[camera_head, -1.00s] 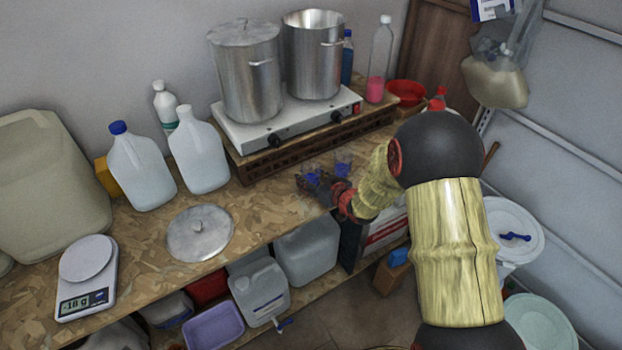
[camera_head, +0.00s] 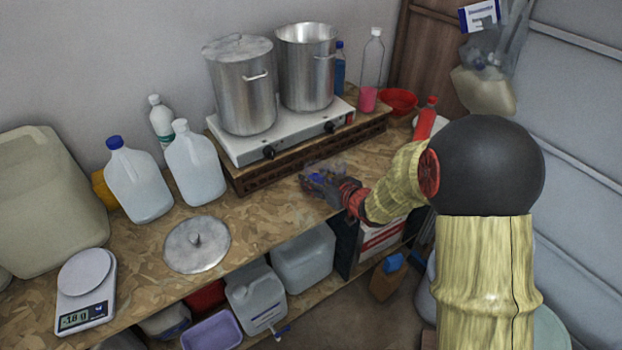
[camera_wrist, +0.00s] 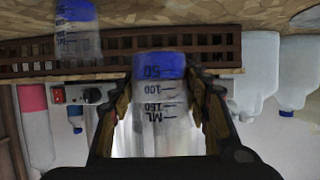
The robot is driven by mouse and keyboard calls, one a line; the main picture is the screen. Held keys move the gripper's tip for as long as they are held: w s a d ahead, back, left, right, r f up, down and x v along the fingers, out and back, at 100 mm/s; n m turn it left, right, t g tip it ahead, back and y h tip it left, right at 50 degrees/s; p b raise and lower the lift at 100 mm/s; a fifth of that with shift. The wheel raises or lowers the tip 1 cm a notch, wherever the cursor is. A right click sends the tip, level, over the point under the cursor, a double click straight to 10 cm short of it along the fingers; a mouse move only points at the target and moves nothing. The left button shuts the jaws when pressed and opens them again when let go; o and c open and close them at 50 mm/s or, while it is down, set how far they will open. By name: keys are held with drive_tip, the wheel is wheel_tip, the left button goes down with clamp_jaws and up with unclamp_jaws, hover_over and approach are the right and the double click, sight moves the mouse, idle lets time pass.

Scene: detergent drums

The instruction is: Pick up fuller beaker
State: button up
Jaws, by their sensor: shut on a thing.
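My gripper (camera_head: 322,184) is over the worktop (camera_head: 272,214), in front of the hot plate. In the wrist view, which is upside down, my gripper (camera_wrist: 163,108) is shut on a clear beaker (camera_wrist: 160,98) marked in ML, with blue liquid up to about the 50 mark. Its base shows against the brown slatted stand, apart from the worktop, so it seems held up. In the head view the beakers are small and partly hidden by my gripper.
A hot plate (camera_head: 285,131) with two steel pots stands on the slatted stand (camera_head: 305,152) behind. Two jugs (camera_head: 139,181) (camera_head: 194,164), a lid (camera_head: 197,245) and a scale (camera_head: 87,290) lie left. A red bottle (camera_head: 426,119) stands near my arm.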

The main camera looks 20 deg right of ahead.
sight(324, 180)
drive_tip(key=shift+d+p+v, duration=0.1)
drive_tip(key=shift+p+v, duration=0.35)
drive_tip(key=shift+v, duration=1.9)
drive_tip(key=shift+d+p+v, duration=0.15)
drive_tip(key=shift+p+v, duration=0.25)
drive_tip(key=shift+v, duration=2)
